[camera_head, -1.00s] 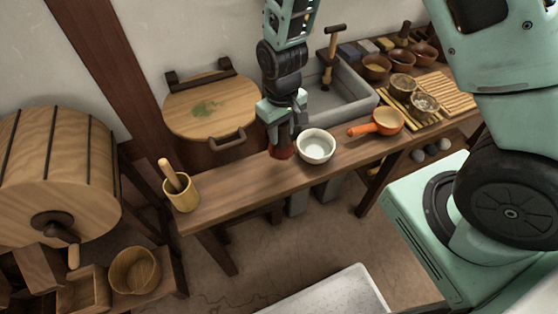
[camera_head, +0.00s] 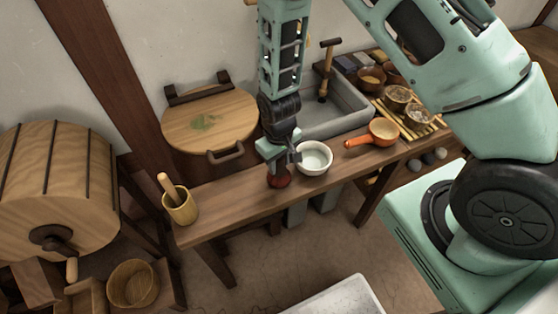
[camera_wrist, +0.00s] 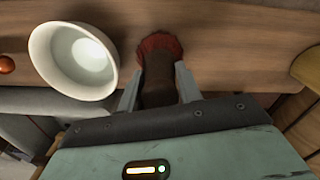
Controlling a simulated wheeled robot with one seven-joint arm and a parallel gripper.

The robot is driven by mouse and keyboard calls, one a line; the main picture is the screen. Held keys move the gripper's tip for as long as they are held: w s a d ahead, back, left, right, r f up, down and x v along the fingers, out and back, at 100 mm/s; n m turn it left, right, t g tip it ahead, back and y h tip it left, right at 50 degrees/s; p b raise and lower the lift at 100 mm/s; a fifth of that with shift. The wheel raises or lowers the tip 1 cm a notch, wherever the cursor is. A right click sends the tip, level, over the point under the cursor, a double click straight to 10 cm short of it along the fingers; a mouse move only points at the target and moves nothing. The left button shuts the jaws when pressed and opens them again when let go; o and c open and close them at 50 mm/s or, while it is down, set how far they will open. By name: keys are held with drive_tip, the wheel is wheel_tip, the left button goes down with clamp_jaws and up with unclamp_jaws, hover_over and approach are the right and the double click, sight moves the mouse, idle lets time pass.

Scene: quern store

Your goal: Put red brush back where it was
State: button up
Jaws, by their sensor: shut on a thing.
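The red brush (camera_head: 279,180) is in my gripper (camera_head: 279,166), over the wooden bench to the left of the white bowl. In the wrist view the brush's dark brown handle (camera_wrist: 158,80) sits between the two fingers of my gripper (camera_wrist: 158,85), and its red bristles (camera_wrist: 160,43) point away from the palm towards the bench top. The bristles are at or very near the bench surface; I cannot tell whether they touch. My fingers are shut on the handle. The upper handle is hidden by my gripper in the head view.
A white bowl (camera_head: 314,158) stands close right of the brush. An orange-handled pan (camera_head: 382,132) lies farther right. A wooden cup with a pestle (camera_head: 180,206) stands at the left end. The bench top (camera_head: 226,194) between cup and brush is clear. A grey sink (camera_head: 338,118) is behind.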

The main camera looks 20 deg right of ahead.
drive_tip(key=o, duration=1.1)
wheel_tip(320, 180, up, 12)
drive_tip(key=shift+a+r+b, duration=0.1)
drive_tip(key=shift+b, duration=0.65)
drive_tip(key=shift+s+a+r+n+y, duration=0.1)
drive_tip(key=shift+s+a+r+n, duration=0.8)
drive_tip(key=shift+s+r, duration=2)
drive_tip(key=shift+s+a+r+n+y, duration=0.1)
drive_tip(key=shift+s+a+r+n, duration=0.85)
drive_tip(key=shift+s+r, duration=1.95)
drive_tip(key=shift+s+a+r+n+y, duration=0.1)
drive_tip(key=shift+s+a+r+n, duration=0.85)
drive_tip(key=shift+s, duration=3.3)
drive_tip(key=shift+a+r+m, duration=0.25)
drive_tip(key=shift+r+m, duration=0.15)
drive_tip(key=shift+r, duration=0.1)
